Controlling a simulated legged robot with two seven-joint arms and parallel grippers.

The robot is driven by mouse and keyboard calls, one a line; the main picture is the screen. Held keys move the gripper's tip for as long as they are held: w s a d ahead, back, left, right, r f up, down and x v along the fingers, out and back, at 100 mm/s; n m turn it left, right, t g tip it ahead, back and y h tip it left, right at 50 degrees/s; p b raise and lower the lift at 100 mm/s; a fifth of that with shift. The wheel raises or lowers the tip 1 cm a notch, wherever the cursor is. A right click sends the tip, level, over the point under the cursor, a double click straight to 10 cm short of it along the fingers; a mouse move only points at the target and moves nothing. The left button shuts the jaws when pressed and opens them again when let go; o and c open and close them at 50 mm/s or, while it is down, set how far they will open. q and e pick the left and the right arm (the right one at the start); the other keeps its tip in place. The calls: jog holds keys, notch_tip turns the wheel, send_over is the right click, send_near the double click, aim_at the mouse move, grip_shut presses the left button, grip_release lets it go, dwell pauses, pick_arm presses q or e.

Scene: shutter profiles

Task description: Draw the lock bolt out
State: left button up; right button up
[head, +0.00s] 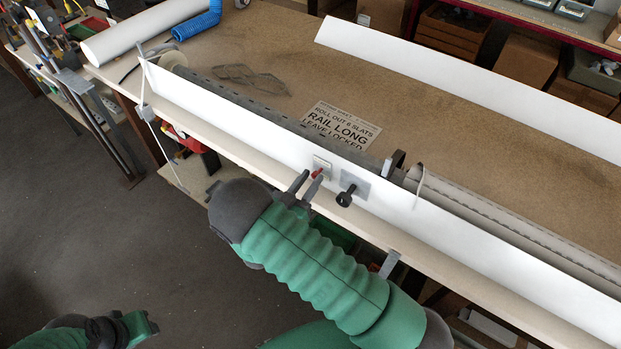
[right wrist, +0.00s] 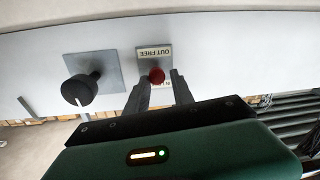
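The lock bolt shows as a small red knob (head: 317,172) on a pale labelled plate on the white front rail (head: 262,130). In the right wrist view the red knob (right wrist: 157,76) sits below the words "OUT FREE", upside down; the lower label is partly hidden. My right gripper (head: 307,184) is at the rail, its fingers apart and either side of the knob. In the right wrist view the gripper (right wrist: 160,82) shows a narrow gap beside the knob, with no clear grip. Part of my left arm is at bottom left; its gripper (head: 148,325) shows no clear fingers.
A black knob (head: 345,196) on a grey plate is just right of the bolt. A sign (head: 340,126) reading "RAIL LONG, LEAVE LOCKED" lies on the bench (head: 300,75). A grey slatted profile (head: 500,222) lies behind the rail.

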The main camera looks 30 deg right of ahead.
jog(key=shift+w, duration=0.1)
jog(key=shift+c, duration=1.2)
jog(key=shift+d, duration=0.2)
jog(key=shift+c, duration=1.1)
jog(key=shift+d+f, duration=0.1)
jog(key=shift+d, duration=0.35)
grip_shut()
jog(key=shift+a, duration=0.15)
jog(key=shift+f, duration=0.1)
